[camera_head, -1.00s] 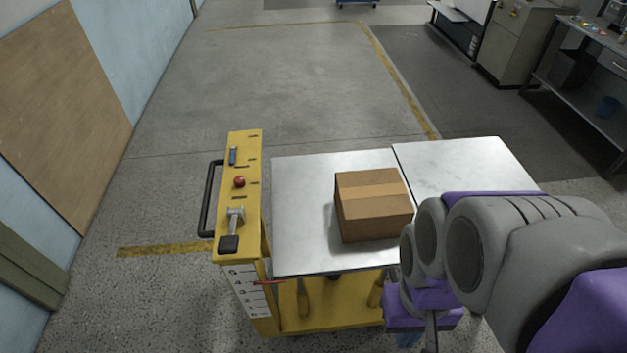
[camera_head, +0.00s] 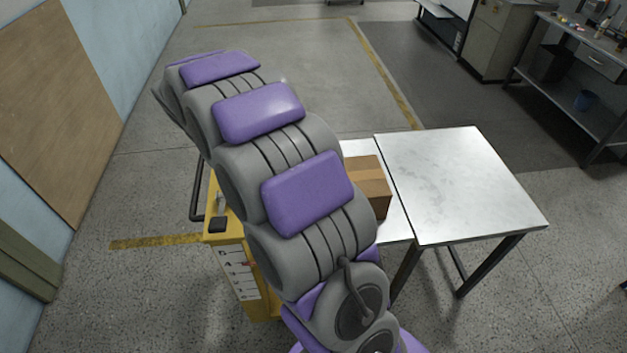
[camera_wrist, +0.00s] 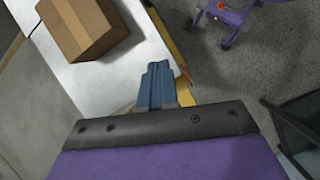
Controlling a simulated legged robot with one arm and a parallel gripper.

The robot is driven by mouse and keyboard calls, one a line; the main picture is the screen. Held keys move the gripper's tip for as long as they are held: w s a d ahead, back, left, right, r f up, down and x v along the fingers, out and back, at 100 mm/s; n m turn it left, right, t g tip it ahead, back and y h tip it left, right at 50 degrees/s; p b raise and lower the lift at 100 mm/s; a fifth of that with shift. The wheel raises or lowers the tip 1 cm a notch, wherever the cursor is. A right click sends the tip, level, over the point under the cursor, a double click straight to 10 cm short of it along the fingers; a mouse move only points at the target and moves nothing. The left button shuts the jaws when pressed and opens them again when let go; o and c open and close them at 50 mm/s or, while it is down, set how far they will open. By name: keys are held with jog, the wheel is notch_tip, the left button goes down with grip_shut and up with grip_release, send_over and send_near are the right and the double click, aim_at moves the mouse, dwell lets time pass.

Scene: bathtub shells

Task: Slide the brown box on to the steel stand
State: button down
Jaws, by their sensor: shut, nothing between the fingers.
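The brown cardboard box (camera_head: 370,190) sits on the pale top of the yellow cart (camera_head: 238,265), near the steel stand (camera_head: 455,185). My arm hides the box's left part and much of the cart in the head view. The stand's bare metal top lies right of the cart top, with a thin dark seam between them. In the wrist view the box (camera_wrist: 85,25) is at upper left. My gripper (camera_wrist: 157,68), with blue fingers, is shut and empty, apart from the box near the cart's yellow edge. My arm hides the gripper in the head view.
The cart's black handle (camera_head: 196,205) stands out on its left side. A wooden panel (camera_head: 60,110) leans on the left wall. A workbench (camera_head: 570,90) is at the far right. The floor beyond the cart is clear.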

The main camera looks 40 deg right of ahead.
jog(key=w+d+f+n+g+h+p, duration=0.2)
jog(key=w+d+f+n+h, duration=0.25)
jog(key=w+d+f, duration=0.9)
jog(key=b+x, duration=0.1)
jog(key=x, duration=1.2)
jog(key=shift+d+y, duration=0.3)
jog(key=shift+y, duration=0.05)
jog(key=shift+s+r, duration=0.1)
jog(key=s+d+p, duration=0.3)
jog(key=s+d, duration=0.3)
jog(key=d, duration=0.4)
jog(key=s+d+p, duration=0.3)
jog(key=s+d, duration=0.4)
jog(key=d, duration=0.4)
jog(key=s+d+p, duration=0.2)
jog(key=s+d, duration=0.5)
jog(key=d, duration=0.4)
jog(key=shift+p, duration=0.4)
jog(key=shift+s+d, duration=0.1)
jog(key=shift+d, duration=0.05)
